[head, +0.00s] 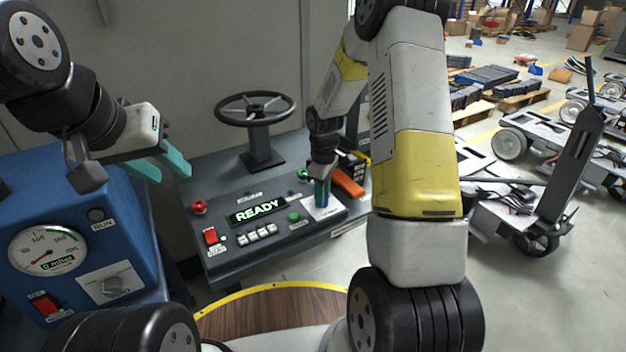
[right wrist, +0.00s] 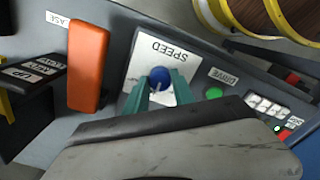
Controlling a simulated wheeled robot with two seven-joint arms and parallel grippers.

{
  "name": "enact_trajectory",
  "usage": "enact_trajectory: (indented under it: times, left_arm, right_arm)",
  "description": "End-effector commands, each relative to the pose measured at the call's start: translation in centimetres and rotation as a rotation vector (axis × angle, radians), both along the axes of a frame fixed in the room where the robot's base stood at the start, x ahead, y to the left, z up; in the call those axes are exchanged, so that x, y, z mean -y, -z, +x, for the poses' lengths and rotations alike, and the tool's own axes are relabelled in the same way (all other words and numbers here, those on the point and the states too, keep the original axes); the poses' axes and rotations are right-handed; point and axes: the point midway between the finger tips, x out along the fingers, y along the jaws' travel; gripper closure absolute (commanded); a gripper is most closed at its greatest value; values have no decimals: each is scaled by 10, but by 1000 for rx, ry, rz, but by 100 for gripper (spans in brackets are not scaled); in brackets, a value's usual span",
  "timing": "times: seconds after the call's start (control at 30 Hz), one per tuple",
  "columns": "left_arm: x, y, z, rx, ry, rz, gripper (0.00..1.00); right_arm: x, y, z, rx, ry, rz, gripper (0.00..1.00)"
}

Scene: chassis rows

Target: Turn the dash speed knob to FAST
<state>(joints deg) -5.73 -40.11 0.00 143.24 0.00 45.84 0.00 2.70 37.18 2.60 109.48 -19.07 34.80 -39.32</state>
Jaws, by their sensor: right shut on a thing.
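The blue SPEED knob (right wrist: 159,77) sits on a white plate (right wrist: 148,52) marked SPEED in the right wrist view. My right gripper (right wrist: 160,84) is shut on the knob, with one teal finger on each side of it. In the head view the right gripper (head: 321,196) reaches down to the dash (head: 235,255) at the white plate (head: 328,211); the knob is hidden there by the fingers. Which mark the knob points at cannot be told. My left gripper (head: 174,175) is open and empty, in the air left of the dash.
An orange handle (right wrist: 88,66) stands beside the SPEED plate. A green DRIVE button (right wrist: 214,93) is on its other side. The dash also holds a READY display (head: 257,210), a red switch (head: 210,237) and a steering wheel (head: 255,108). A blue gauge box (head: 125,232) stands at left.

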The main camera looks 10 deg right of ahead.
Motion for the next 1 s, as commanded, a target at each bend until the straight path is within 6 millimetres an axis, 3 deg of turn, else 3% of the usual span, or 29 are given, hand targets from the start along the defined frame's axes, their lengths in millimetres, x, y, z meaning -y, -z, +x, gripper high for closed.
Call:
enact_trajectory:
  times: [1.0]
  left_arm:
    - [0,0,0,0,0,0,64]
  right_arm:
    - [-1,-1,1,4,929,1,100]
